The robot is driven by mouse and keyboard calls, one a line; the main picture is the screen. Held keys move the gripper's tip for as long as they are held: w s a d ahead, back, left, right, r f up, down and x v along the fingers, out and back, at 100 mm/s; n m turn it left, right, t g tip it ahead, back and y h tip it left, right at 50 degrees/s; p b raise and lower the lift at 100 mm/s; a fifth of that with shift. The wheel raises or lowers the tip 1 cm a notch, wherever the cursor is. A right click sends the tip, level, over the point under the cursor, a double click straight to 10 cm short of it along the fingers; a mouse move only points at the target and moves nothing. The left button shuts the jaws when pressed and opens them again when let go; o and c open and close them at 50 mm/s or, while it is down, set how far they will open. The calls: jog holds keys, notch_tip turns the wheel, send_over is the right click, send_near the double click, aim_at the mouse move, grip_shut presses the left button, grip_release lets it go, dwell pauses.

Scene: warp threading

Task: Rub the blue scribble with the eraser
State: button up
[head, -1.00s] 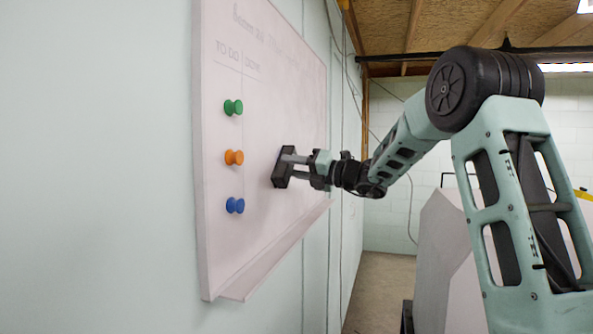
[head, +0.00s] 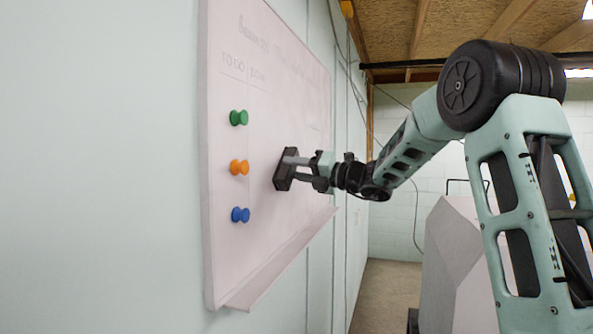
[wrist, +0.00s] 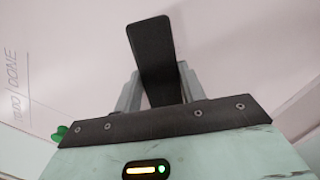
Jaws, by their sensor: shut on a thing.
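A whiteboard (head: 262,210) hangs on the wall at the left. My gripper (head: 296,170) is shut on a dark eraser (head: 284,169), which is held upright against or very close to the board face, right of the magnets. In the wrist view the black eraser (wrist: 152,60) stands between the fingers with the white board behind it. I see no blue scribble in either view; the eraser may cover it.
Green (head: 238,118), orange (head: 239,167) and blue (head: 240,215) round magnets sit in a column on the board's left part. A ledge (head: 280,260) runs along its lower edge. Faint handwriting is at the top. A grey box-like object (head: 455,260) stands at right.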

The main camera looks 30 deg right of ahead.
jog(key=w+d+p, duration=0.3)
jog(key=w+d, duration=0.1)
jog(key=d, duration=0.1)
jog(key=shift+w+d, duration=0.15)
jog(key=shift+d, duration=0.1)
dwell(0.3)
jog(key=v, duration=0.6)
jog(key=shift+d+r, duration=0.25)
jog(key=shift+w, duration=0.1)
dwell(0.4)
jog(key=v, duration=0.3)
jog(key=shift+w+d+r, duration=0.1)
jog(key=shift+w+r, duration=0.05)
